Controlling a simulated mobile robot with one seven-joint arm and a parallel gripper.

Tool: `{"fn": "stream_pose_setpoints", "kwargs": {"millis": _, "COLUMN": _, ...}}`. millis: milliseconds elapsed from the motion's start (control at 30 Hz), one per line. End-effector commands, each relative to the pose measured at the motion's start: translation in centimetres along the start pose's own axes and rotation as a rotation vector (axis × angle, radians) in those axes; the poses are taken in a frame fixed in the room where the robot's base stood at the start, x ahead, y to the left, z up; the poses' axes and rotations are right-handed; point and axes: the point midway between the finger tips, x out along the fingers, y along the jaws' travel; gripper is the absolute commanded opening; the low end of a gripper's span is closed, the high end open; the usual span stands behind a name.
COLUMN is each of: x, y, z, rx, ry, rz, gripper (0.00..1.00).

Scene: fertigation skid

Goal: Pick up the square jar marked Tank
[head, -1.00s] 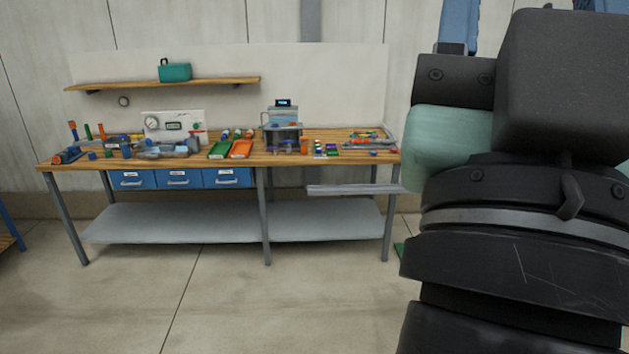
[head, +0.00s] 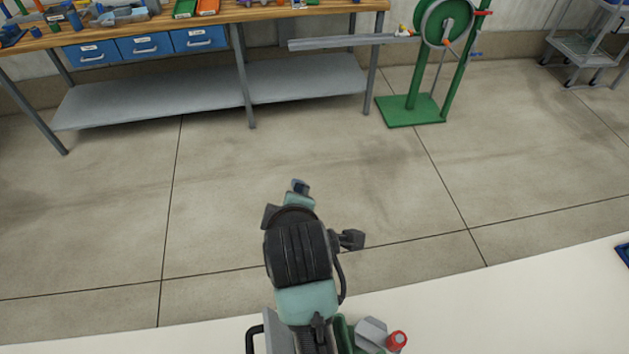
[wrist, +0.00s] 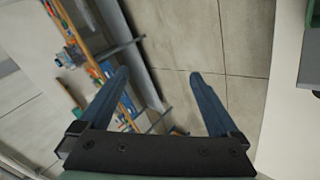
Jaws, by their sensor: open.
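I cannot make out a square jar marked Tank in either view now; no Tank label is readable. My gripper (wrist: 160,76) shows in the wrist view with its two blue fingers apart and nothing between them but floor and a bench far beyond. In the head view my arm reaches up from the bottom middle, over the floor past the edge of a white surface (head: 520,300). A red-capped thing (head: 397,340) stands at the bottom edge of the head view, partly cut off, and I cannot tell what it is.
A wooden-topped workbench (head: 270,12) with blue drawers (head: 145,46) and a grey lower shelf (head: 310,78) stands at the back left. A green stand with a wheel (head: 410,110) is right of it. A grey trolley (head: 590,50) stands far right. The floor between is clear.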

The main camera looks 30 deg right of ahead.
Motion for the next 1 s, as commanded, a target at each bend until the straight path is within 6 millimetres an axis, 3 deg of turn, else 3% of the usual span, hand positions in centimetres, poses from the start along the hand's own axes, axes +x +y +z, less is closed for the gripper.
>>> {"fn": "stream_pose_setpoints", "kwargs": {"millis": 33, "x": 1.5, "y": -4.7, "z": 3.5, "rx": -0.078, "ry": -0.08, "rz": -0.147, "gripper": 0.97}}
{"fn": "stream_pose_setpoints", "kwargs": {"millis": 100, "x": 2.2, "y": -10.2, "z": 6.8, "rx": -0.186, "ry": -0.141, "rz": -0.332, "gripper": 0.97}}
{"fn": "stream_pose_setpoints", "kwargs": {"millis": 200, "x": 1.8, "y": -16.5, "z": 10.2, "rx": -0.298, "ry": -0.173, "rz": -0.55, "gripper": 0.97}}
{"fn": "stream_pose_setpoints", "kwargs": {"millis": 300, "x": 1.1, "y": -20.3, "z": 11.9, "rx": -0.366, "ry": -0.17, "rz": -0.689, "gripper": 0.97}}
{"fn": "stream_pose_setpoints", "kwargs": {"millis": 467, "x": 1.2, "y": -23.1, "z": 13.1, "rx": -0.403, "ry": -0.161, "rz": -0.771, "gripper": 0.97}}
{"fn": "stream_pose_setpoints", "kwargs": {"millis": 700, "x": 4.4, "y": -25.9, "z": 14.3, "rx": -0.404, "ry": -0.16, "rz": -0.768, "gripper": 0.97}}
{"fn": "stream_pose_setpoints", "kwargs": {"millis": 1000, "x": 6.2, "y": -27.2, "z": 14.9, "rx": -0.405, "ry": -0.16, "rz": -0.761, "gripper": 0.97}}
